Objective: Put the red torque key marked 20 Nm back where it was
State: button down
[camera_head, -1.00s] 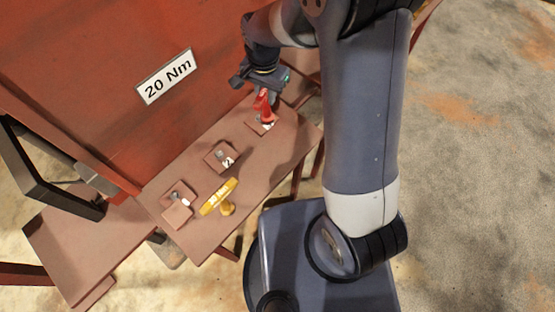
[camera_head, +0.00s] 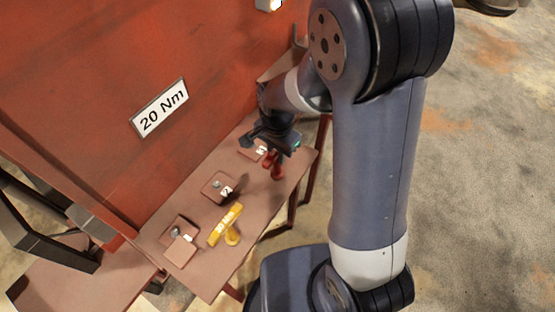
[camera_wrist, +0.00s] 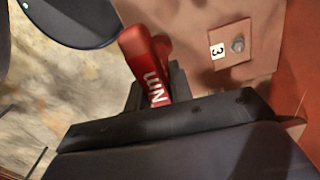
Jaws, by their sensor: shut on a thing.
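The red torque key (camera_head: 278,168) hangs below my gripper (camera_head: 272,143) over the shelf, at the front right of the block marked 3 (camera_head: 249,153). I cannot tell whether its lower end touches the shelf. The block marked 3 (camera_wrist: 222,62) bears a grey stud, apart from the key. A sign reading 20 Nm (camera_head: 159,108) is on the red panel.
The brown shelf (camera_head: 207,278) also carries a block marked 2 (camera_head: 214,183), another block (camera_head: 180,252) at the near left, and a yellow key (camera_head: 226,224) standing near its front edge. The red panel (camera_head: 90,70) rises behind the shelf. Concrete floor (camera_head: 480,190) lies to the right.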

jog(key=shift+f, duration=1.6)
jog(key=shift+f, duration=0.2)
jog(key=c, duration=1.3)
grip_release()
jog(key=shift+o, duration=0.2)
notch_tip(320, 180, up, 12)
jog(key=shift+r, duration=0.2)
